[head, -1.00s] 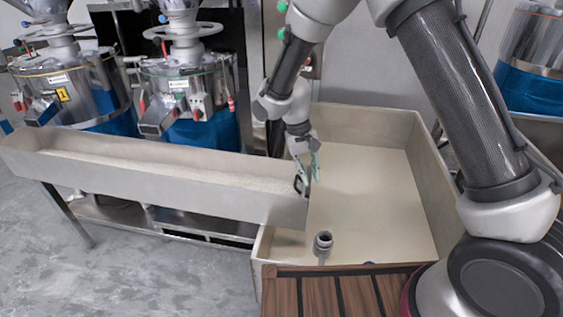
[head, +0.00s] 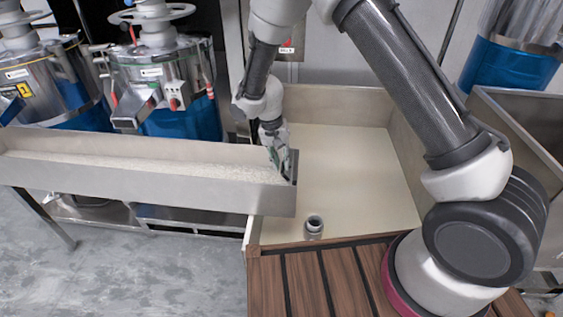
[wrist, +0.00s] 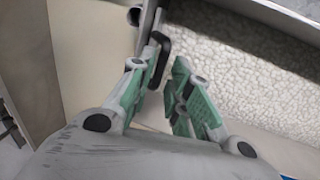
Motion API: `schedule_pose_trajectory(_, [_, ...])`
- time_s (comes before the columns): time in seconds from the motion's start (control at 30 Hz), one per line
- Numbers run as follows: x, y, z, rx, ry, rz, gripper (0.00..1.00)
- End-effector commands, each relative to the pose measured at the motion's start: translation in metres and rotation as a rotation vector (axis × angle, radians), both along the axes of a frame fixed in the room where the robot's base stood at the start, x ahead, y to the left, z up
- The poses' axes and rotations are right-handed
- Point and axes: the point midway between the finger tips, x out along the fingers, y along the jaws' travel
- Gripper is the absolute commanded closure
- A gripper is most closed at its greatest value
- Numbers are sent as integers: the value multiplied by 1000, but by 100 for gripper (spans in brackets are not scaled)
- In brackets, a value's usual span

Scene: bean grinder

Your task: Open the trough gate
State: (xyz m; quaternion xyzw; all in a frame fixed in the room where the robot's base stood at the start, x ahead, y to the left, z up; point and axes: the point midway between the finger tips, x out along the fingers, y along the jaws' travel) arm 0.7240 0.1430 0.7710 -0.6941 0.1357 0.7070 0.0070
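The long grey trough (head: 150,180) holds pale granular material and ends over the large bin. At its right end is the gate, a thin plate (wrist: 149,22) with a black handle (wrist: 161,50) in the wrist view. My gripper (head: 284,168) is at that end of the trough. In the wrist view my gripper (wrist: 166,66) has its green-padded fingers spread, with a gap between them. The handle lies at the fingertips, close to the left finger; whether they touch is unclear. In the head view the gripper mostly hides the gate.
The large pale bin (head: 345,88) lies below and right of the trough end. A round pipe fitting (head: 314,225) stands inside near its front. Wooden slats (head: 300,283) run along the front. Blue-and-steel grinders (head: 180,95) stand behind the trough.

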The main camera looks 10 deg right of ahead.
Motion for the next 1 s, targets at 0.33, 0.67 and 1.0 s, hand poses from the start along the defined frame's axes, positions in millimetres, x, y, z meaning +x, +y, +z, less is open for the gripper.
schedule_pose_trajectory(0.33, [0,-2,-8,0,0,0,81])
schedule_pose_trajectory(0.67, [-1,-1,-7,0,0,0,100])
schedule_pose_trajectory(1.0, [0,-1,40,3,-3,-1,100])
